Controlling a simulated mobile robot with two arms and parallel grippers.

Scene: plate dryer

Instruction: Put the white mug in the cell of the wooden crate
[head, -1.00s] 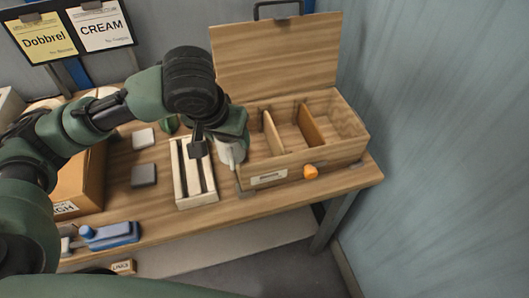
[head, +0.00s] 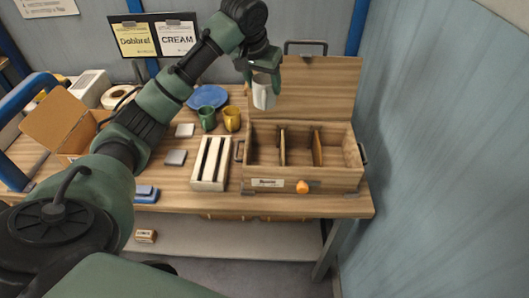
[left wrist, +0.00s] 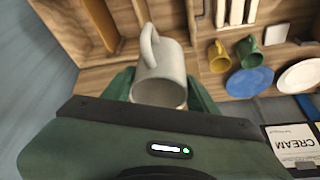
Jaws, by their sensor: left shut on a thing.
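My left gripper (head: 262,72) is shut on the white mug (head: 263,94) and holds it up in the air. In the head view the mug shows against the crate's raised lid, above the left part of the wooden crate (head: 335,181). In the left wrist view the mug (left wrist: 165,68) sits between the green fingers, its handle pointing toward the top of the picture. The crate is open, and two upright dividers split it into three cells, which look empty. Its dividers also show at the upper left of the wrist view. My right gripper is not in view.
A slatted wooden rack (head: 210,163) stands left of the crate. A green mug (head: 207,118), a yellow mug (head: 232,118) and a blue plate (head: 207,97) stand behind it. An orange knob-like thing (head: 302,187) is at the crate's front. A wall rises close on the right.

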